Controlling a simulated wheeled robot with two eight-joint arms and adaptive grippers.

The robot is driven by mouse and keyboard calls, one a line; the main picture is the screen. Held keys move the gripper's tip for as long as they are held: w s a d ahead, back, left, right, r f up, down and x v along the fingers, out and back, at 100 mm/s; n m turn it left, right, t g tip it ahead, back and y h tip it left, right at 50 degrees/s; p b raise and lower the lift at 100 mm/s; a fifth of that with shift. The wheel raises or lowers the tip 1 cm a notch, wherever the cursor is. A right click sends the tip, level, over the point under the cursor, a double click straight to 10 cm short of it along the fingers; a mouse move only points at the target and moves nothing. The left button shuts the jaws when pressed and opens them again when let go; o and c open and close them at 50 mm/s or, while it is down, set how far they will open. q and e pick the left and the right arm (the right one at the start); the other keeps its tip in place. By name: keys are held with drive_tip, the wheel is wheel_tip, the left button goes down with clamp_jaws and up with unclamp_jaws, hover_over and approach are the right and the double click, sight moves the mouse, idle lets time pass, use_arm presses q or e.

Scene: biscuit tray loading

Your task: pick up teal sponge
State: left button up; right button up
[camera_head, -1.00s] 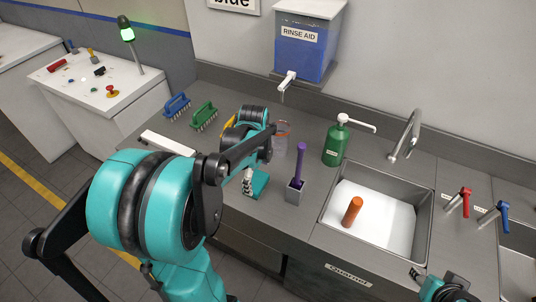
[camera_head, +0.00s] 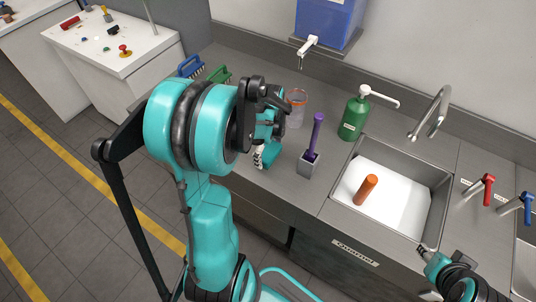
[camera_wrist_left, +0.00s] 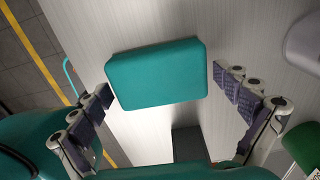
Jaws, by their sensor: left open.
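The teal sponge (camera_wrist_left: 157,77) is a rounded block lying flat on the grey worktop (camera_wrist_left: 190,25) in the left wrist view. In the head view the sponge is mostly hidden by my left gripper (camera_head: 262,157). My left gripper also shows in the left wrist view (camera_wrist_left: 163,84), open, with one finger off each short side of the sponge. Neither finger clearly touches it. Part of my right arm (camera_head: 458,280) shows at the lower right of the head view; its fingers cannot be made out.
A grey holder (camera_head: 308,166) with a purple-handled brush (camera_head: 315,135) stands just right of my left gripper. A clear cup (camera_head: 296,112) and green soap bottle (camera_head: 353,118) stand behind. Blue (camera_head: 188,66) and green (camera_head: 217,75) brushes lie left. A sink (camera_head: 445,190) holds an orange cylinder (camera_head: 366,190).

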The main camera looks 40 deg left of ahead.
sight(269, 151)
use_arm(q)
drive_tip(key=shift+c, duration=0.3)
drive_tip(key=c, duration=0.6)
drive_tip(key=shift+c, duration=0.2)
wheel_tip(269, 151, up, 10)
drive_tip(key=p, duration=0.3)
drive_tip(key=shift+r, duration=0.1)
drive_tip(key=shift+o, duration=1.2)
drive_tip(key=c, duration=0.4)
